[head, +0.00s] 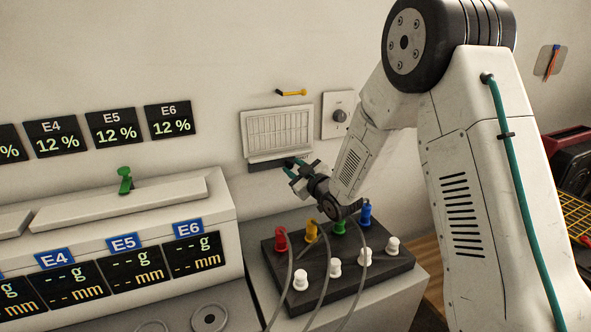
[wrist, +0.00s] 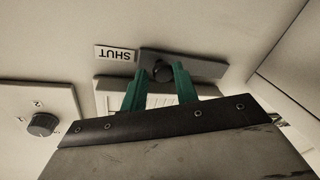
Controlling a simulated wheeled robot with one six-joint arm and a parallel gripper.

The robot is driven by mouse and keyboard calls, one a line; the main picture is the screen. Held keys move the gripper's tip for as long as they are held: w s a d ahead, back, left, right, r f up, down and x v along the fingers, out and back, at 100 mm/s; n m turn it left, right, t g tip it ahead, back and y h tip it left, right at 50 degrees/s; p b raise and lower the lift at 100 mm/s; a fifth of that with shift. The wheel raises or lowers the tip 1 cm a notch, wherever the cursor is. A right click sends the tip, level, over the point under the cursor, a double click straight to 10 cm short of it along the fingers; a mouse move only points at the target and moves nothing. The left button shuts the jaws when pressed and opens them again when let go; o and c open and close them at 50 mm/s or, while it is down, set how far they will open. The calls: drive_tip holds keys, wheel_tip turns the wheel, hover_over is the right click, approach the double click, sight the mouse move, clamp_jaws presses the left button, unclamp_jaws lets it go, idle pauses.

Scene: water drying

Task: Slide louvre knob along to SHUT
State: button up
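The louvre (head: 279,132) is a white slatted vent on the wall, with a dark slide rail (head: 262,164) below it. In the wrist view the rail (wrist: 205,68) appears upside down with the dark round louvre knob (wrist: 161,72) near its left end. The white SHUT label (wrist: 115,53) is just left of that end. My gripper (head: 290,165) is at the rail. Contact cannot be told. The knob is not clear in the head view.
A wall dial (head: 340,115) is right of the louvre, and it also shows in the wrist view (wrist: 42,124). A yellow-handled lever (head: 291,92) is above. A dark block (head: 330,283) with coloured and white plugs and hoses stands below my gripper. Display cabinets are at left.

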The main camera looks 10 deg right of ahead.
drive_tip(key=shift+o, duration=0.8)
drive_tip(key=shift+d, duration=0.15)
drive_tip(key=shift+s, duration=0.35)
drive_tip(key=v, duration=0.7)
